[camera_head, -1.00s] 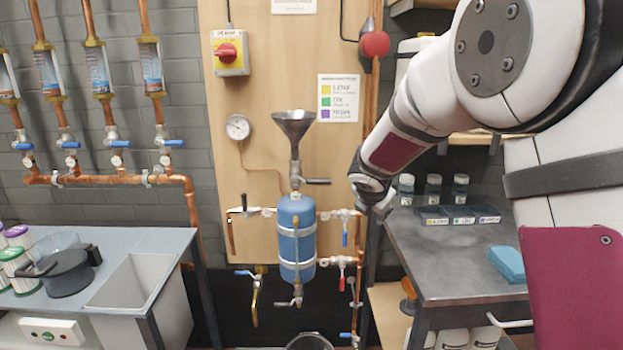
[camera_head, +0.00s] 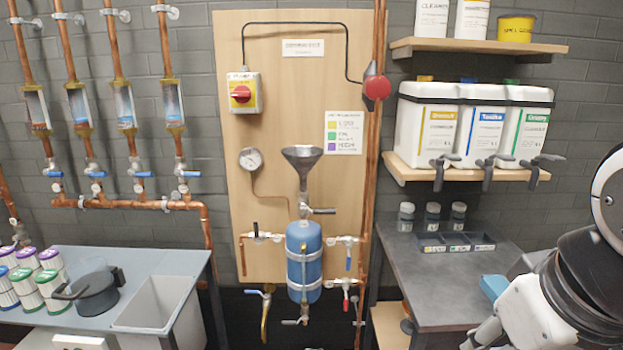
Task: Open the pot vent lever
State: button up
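The blue pot (camera_head: 303,272) is strapped upright to the wooden board, under a grey funnel (camera_head: 302,158). A dark lever (camera_head: 319,211) sticks out rightward just below the funnel. A small valve with an upright black handle (camera_head: 256,230) is on the pipe left of the pot. No label shows which lever is the vent. Blue (camera_head: 348,262) and red (camera_head: 345,298) levers hang at the right, and another valve (camera_head: 292,322) is under the pot.
Copper pipes (camera_head: 125,203) run along the wall.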

aim_at(258, 241)
jog(key=i+j+u, duration=0.1)
jog(key=u, duration=0.3)
jog(key=i+u, duration=0.5)
jog(key=u, duration=0.25)
